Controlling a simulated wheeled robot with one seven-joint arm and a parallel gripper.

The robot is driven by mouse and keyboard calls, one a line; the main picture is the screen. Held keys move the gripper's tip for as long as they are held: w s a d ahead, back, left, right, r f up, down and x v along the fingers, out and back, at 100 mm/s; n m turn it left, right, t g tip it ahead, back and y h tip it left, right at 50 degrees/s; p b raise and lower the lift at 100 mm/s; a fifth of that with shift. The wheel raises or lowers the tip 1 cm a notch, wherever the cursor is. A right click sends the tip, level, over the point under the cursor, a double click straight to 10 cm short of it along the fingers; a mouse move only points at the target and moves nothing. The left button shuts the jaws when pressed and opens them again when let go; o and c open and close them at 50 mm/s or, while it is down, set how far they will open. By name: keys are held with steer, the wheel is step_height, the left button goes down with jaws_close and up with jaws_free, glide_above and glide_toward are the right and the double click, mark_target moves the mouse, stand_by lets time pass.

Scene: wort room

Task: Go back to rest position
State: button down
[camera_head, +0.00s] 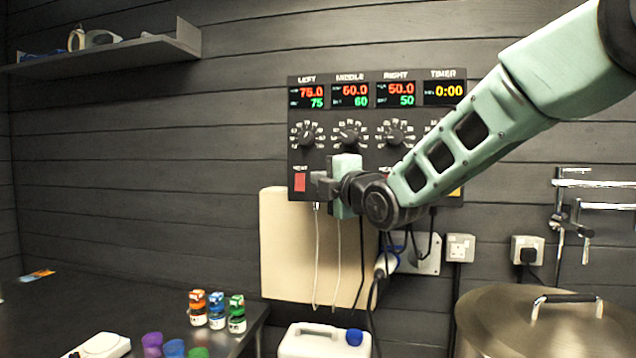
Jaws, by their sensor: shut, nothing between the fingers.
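My gripper (316,184) is at the end of my pale green arm, which reaches in from the upper right. It is in front of the lower left part of the black control panel (375,110), close to the red switch (300,182) under the left dial (307,138). The fingers point left and look closed and empty. I cannot tell whether they touch the panel. My wrist and forearm hide the lower middle and part of the lower right of the panel. The displays read left 75.0 over 75, middle 60.0 over 60, right 50.0 over 50, timer 0:00.
A dark counter (60,310) at lower left holds small bottles (217,310) and coloured caps. A white canister (322,342) stands below the panel. A large lidded steel pot (540,320) is at lower right. Cables and sockets (460,247) are on the wall. A shelf (110,52) is upper left.

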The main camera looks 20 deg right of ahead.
stand_by(0.3)
steer(key=s+a+f+m+g, duration=0.4)
steer(key=s+a+f+g, duration=0.15)
steer(key=s+f, duration=0.35)
steer(key=s+a+f+m+g, duration=0.3)
steer(key=s+a+f+g, duration=0.3)
steer(key=f, duration=0.5)
steer(key=s+f+m+g+h, duration=0.1)
steer(key=s+f+m+g, duration=0.2)
steer(key=s, duration=0.9)
steer(key=s+d+f+m+g+h, duration=0.1)
steer(key=s+f, duration=0.5)
steer(key=s, duration=0.6)
steer(key=m+g+h, duration=0.1)
steer(key=m+g, duration=0.1)
steer(key=g, duration=0.1)
steer(key=shift+s+f, duration=0.15)
